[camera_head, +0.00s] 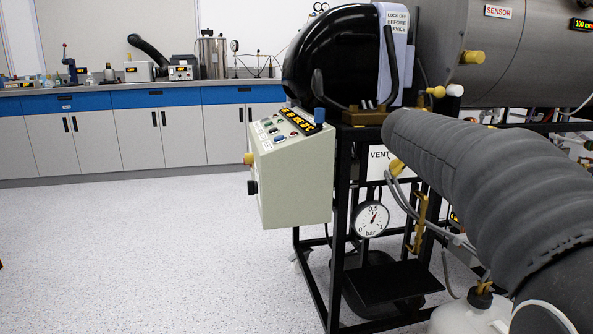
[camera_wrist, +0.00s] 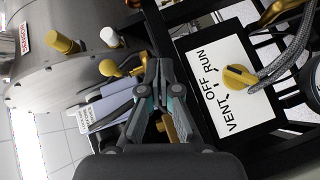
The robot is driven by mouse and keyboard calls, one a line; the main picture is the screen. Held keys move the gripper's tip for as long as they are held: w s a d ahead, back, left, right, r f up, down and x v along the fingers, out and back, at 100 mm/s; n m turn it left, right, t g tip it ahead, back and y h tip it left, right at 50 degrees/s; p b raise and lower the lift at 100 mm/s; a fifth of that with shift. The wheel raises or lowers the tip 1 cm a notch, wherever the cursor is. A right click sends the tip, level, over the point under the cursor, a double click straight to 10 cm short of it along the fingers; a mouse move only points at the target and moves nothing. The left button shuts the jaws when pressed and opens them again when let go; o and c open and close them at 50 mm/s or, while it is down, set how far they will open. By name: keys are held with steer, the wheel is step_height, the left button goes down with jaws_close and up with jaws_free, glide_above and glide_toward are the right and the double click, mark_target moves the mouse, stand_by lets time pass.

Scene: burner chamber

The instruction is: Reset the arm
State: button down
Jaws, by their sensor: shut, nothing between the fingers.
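My gripper (camera_wrist: 158,66) shows in the wrist view, its two dark fingers together and nothing between them. It is apart from the white VENT/OFF/RUN plate (camera_wrist: 205,112), which lies to its right with a yellow selector knob (camera_wrist: 238,77). I cannot tell how far the fingertips are from the rig behind them. I cannot make out my gripper in the head view.
The control box (camera_head: 292,172) and pressure gauge (camera_head: 371,219) are on the black frame (camera_head: 340,200). A black domed part (camera_head: 325,60) and grey cylinder (camera_head: 540,60) stand above. Yellow knobs (camera_wrist: 62,41) protrude near my gripper. Open floor (camera_head: 130,250) lies left.

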steer(key=s+a+f+m+g+y+p, duration=0.2)
steer(key=s+a+f+g, duration=0.1)
steer(key=s+f, duration=0.55)
steer(key=s+a+f+m+g+y+p, duration=0.2)
steer(key=s+a+f+m+g+y, duration=0.1)
steer(key=s+f, duration=0.55)
steer(key=s+a+m+y+p, duration=0.1)
steer(key=s+a+y+p, duration=0.1)
steer(key=s+a, duration=0.3)
steer(key=s+a+f+y+p, duration=0.1)
steer(key=s+a+y+p, duration=0.2)
steer(key=s, duration=1.1)
steer(key=a+p, duration=0.1)
steer(key=a, duration=0.2)
steer(key=shift+s+a+m+g+p, duration=0.15)
steer(key=shift+a+m+g+p, duration=0.15)
steer(key=shift+m+g+p, duration=0.1)
